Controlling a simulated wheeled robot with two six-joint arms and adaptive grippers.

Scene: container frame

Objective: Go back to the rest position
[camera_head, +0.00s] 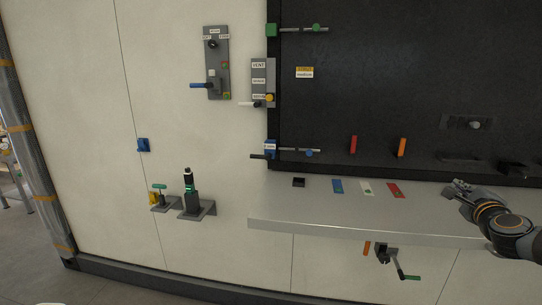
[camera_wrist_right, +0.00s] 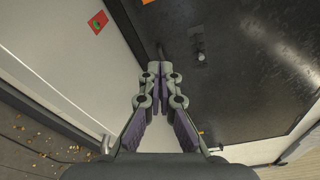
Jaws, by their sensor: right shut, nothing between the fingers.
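My right gripper (camera_head: 455,191) is at the right of the head view, in front of the dark panel and over the right part of the light shelf (camera_head: 330,218). In the right wrist view its fingers (camera_wrist_right: 160,70) are closed together with nothing between them. It appears apart from the shelf and the panel. My left gripper is in neither view.
On the shelf lie a small black box (camera_head: 299,182) and blue (camera_head: 338,186), white (camera_head: 367,187) and red (camera_head: 396,190) tags. A crank with a green handle (camera_head: 409,277) hangs below the shelf. Wall brackets (camera_head: 197,209) stick out at left. The floor at lower left is clear.

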